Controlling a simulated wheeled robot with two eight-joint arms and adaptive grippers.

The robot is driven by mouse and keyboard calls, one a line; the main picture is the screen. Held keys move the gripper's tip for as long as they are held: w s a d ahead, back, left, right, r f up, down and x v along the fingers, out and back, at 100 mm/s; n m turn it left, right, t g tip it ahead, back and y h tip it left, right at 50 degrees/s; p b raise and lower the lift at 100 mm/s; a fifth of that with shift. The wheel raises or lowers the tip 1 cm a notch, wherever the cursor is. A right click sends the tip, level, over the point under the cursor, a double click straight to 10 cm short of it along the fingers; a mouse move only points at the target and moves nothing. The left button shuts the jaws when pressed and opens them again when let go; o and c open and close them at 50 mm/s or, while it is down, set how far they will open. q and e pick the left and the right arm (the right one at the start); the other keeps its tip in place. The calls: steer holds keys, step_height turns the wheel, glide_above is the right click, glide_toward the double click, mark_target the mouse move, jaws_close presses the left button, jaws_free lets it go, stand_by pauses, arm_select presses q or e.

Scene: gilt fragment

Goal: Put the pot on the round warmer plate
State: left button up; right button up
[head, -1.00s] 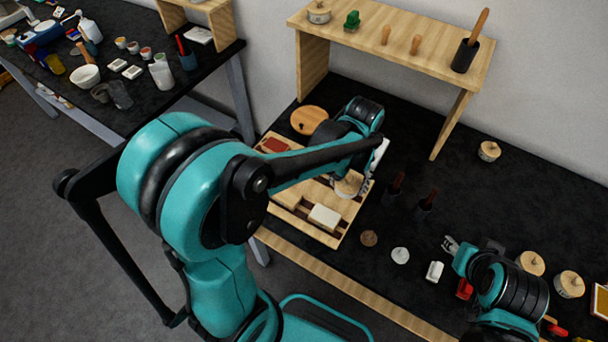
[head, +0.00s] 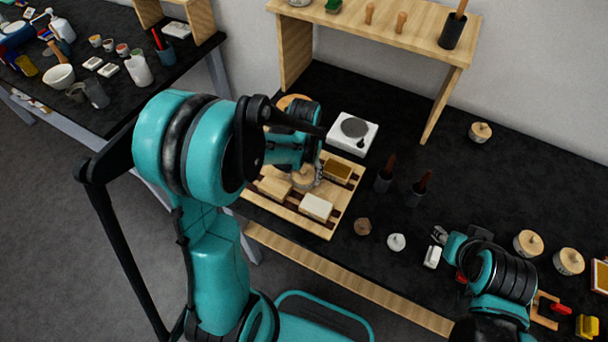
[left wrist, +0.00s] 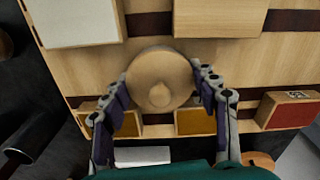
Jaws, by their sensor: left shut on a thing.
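The pot (head: 303,178), pale with a round wooden lid and knob, is over the slatted wooden tray. My left gripper (left wrist: 160,82) is shut on it, with one finger on each side of the lid in the left wrist view. I cannot tell whether the pot touches the tray. The round warmer plate (head: 354,128) is a dark disc on a white block behind the tray, right of my left gripper; its top is bare. My right gripper (head: 438,236) is at the right, near a small white block; its finger opening is too small to judge.
The tray (head: 331,229) also holds cream blocks (head: 316,207) and a yellow-topped box (head: 337,170). Two dark holders (head: 384,180) stand right of the tray. A wooden shelf (head: 390,25) spans the back. Other lidded pots (head: 528,243) stand at the right.

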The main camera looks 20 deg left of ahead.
arm_select(q)
steer(key=shift+r, duration=0.15)
steer(key=shift+s+f, duration=0.1)
steer(key=shift+f, duration=0.1)
steer(key=o, duration=1.4)
